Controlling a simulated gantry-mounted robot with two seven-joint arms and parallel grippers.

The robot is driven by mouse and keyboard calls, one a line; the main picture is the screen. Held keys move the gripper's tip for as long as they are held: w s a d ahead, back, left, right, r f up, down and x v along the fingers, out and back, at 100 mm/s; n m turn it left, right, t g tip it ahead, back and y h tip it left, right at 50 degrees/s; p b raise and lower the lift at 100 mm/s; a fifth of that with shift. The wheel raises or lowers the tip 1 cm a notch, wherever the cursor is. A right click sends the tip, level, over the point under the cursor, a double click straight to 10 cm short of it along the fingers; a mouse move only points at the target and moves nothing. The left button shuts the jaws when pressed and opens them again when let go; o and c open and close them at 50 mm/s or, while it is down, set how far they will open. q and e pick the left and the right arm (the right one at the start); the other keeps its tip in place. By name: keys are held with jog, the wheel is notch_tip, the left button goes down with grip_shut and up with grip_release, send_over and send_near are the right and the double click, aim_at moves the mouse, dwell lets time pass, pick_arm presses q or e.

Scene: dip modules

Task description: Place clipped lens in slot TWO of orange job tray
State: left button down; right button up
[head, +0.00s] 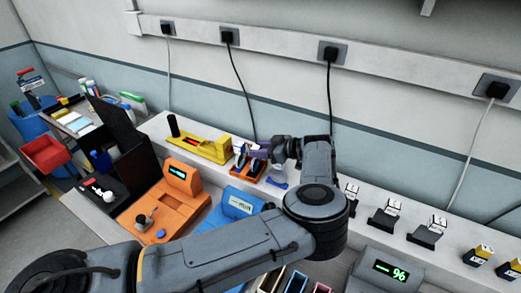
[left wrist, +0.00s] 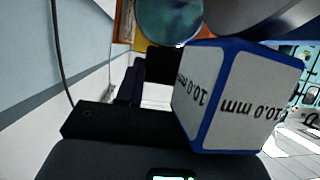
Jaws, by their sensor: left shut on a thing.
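My left gripper (head: 268,151) is at the back of the bench, close above a small orange tray (head: 246,173) that I take for the job tray. Dark upright pieces show at the tray; its slot marks are too small to read. In the left wrist view, a blue block with white labels reading "10.0 mm" (left wrist: 245,100) is very close to the camera. A round, greenish glass disc (left wrist: 170,20) shows above it, with orange behind. The left gripper is shut on what seems to be the clipped lens, mostly hidden in the head view. My right gripper is not in view.
A yellow device (head: 200,146) stands left of the small tray. A larger orange unit (head: 170,205) and a blue unit (head: 235,205) stand in front. Black stands with white tags (head: 384,218) line the bench to the right. Cables hang along the wall behind.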

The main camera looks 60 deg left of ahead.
pick_arm(q)
jog(key=c, duration=0.7)
grip_release()
jog(key=shift+s+f, duration=0.15)
jog(key=shift+f, duration=0.55)
jog(key=r+v, duration=0.1)
jog(key=v, duration=1.1)
jog(key=shift+r, duration=0.35)
jog(key=shift+d, duration=0.1)
